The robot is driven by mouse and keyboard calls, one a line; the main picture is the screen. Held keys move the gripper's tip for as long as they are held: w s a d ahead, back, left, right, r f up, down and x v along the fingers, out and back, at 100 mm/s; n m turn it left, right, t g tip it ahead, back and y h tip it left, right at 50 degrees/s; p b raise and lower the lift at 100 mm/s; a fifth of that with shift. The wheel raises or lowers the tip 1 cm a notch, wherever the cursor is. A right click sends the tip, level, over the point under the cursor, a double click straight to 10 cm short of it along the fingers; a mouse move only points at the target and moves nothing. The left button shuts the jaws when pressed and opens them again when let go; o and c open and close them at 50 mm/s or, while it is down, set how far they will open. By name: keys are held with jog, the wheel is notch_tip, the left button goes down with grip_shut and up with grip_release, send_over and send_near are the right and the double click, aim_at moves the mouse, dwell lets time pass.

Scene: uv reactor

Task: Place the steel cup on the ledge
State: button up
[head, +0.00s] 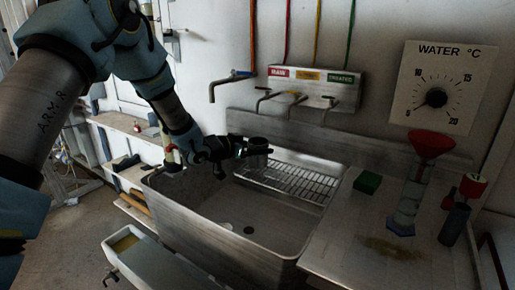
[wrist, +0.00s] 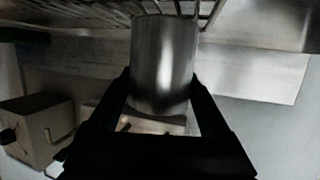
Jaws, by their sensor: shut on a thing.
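The steel cup (wrist: 163,62) is a shiny cylinder between the two dark fingers of my gripper (wrist: 162,95) in the wrist view. In the head view the cup (head: 257,152) looks small and dark at the end of my gripper (head: 240,148). My gripper is shut on it and holds it over the steel sink, near the wire rack (head: 290,180). The cup's far side is hidden. A steel ledge (head: 330,148) runs along the wall behind the sink, under the taps; I cannot tell whether it is the task's ledge.
The steel sink (head: 190,212) is deep and open. The right-hand counter holds a green block (head: 367,182), a red funnel (head: 430,145) on a clear cylinder, and a dark cylinder (head: 454,224). Taps (head: 300,98) stick out above the sink. A white trough (head: 130,245) stands in front.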

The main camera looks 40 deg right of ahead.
jog(key=shift+f, duration=0.2)
jog(key=shift+f, duration=0.1)
jog(key=o, duration=1.2)
jog(key=shift+o, duration=0.2)
jog(key=shift+a, duration=0.2)
jog(key=b+v, duration=0.2)
jog(key=v, duration=0.9)
jog(key=shift+a+r, duration=0.25)
jog(key=shift+a, duration=0.1)
jog(key=shift+a, duration=0.1)
